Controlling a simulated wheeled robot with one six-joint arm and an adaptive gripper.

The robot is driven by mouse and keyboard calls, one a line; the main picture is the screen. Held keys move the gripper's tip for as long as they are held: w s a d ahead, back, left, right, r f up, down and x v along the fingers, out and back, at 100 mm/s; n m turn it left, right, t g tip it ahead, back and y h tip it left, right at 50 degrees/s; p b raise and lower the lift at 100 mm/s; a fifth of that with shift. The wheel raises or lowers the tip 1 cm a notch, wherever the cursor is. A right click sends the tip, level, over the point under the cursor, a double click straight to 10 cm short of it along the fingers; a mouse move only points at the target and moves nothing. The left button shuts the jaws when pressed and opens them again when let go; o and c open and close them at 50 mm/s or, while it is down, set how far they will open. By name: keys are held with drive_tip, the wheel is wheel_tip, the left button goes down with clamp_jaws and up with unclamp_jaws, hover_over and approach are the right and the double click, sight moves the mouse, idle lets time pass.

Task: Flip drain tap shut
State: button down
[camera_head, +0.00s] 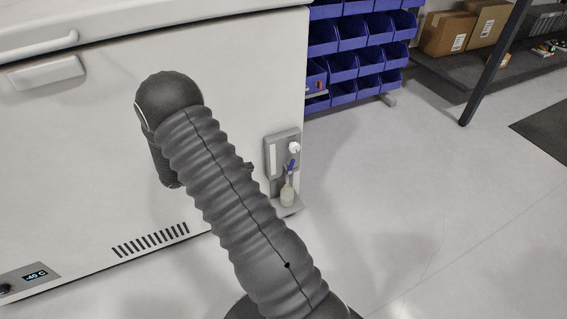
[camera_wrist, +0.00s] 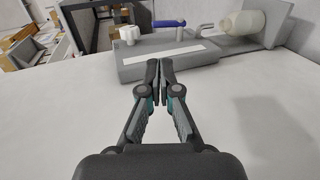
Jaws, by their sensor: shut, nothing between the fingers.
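The drain tap has a blue lever (camera_head: 292,165) on a grey panel (camera_head: 270,148) at the right end of the white freezer front. The lever also shows in the wrist view (camera_wrist: 169,23), lying lengthwise along the line between a white knob (camera_wrist: 130,34) and a pale bottle (camera_wrist: 243,22). My gripper (camera_wrist: 160,68) is shut and empty. Its fingertips appear in front of the near edge of the panel, apart from the lever; whether they touch the panel I cannot tell. In the head view my arm hides most of the gripper.
The white freezer front (camera_head: 75,150) has a vent and a small display at the lower left. The bottle (camera_head: 287,192) stands on a small ledge below the tap. Blue bins (camera_head: 352,40) stand behind at the right. The floor (camera_head: 430,200) right of the freezer is clear.

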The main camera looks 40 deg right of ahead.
sight(291, 167)
drive_tip(key=x, duration=1.4)
drive_tip(key=shift+p, duration=0.3)
